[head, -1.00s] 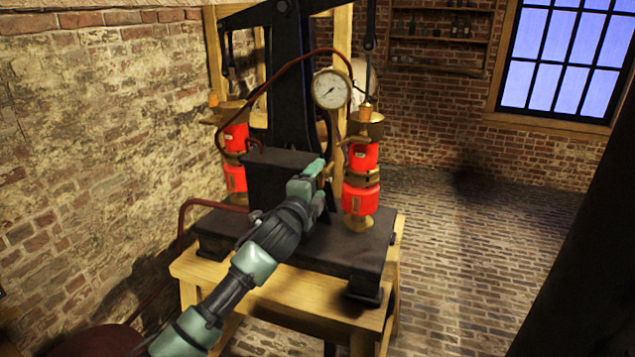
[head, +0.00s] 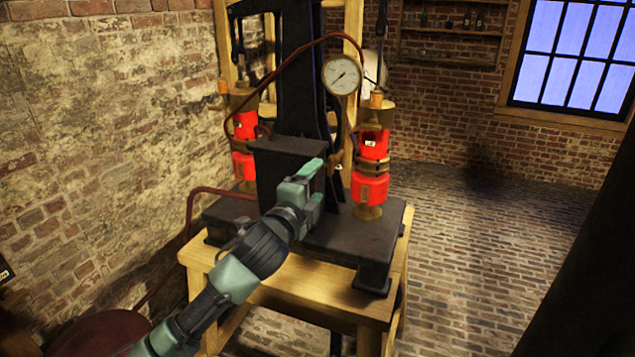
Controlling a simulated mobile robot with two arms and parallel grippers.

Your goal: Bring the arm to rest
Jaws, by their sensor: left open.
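My left arm comes in from the lower left of the head view. Its gripper (head: 318,188) is open, in front of the black machine, with no object visible in it. The fingertips are partly hidden by the gripper's own body. A red jar (head: 370,170) with a brass foot and clamp stands upright on the right of the machine's black base, to the right of the gripper and apart from it. A second red jar (head: 244,140) stands on the left side. My right gripper does not show.
The black machine base (head: 340,240) sits on a wooden table (head: 290,290). A round gauge (head: 341,75) and a dark red hose (head: 290,58) are above. A brick wall (head: 90,130) closes the left side. The brick floor (head: 455,255) at right is clear.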

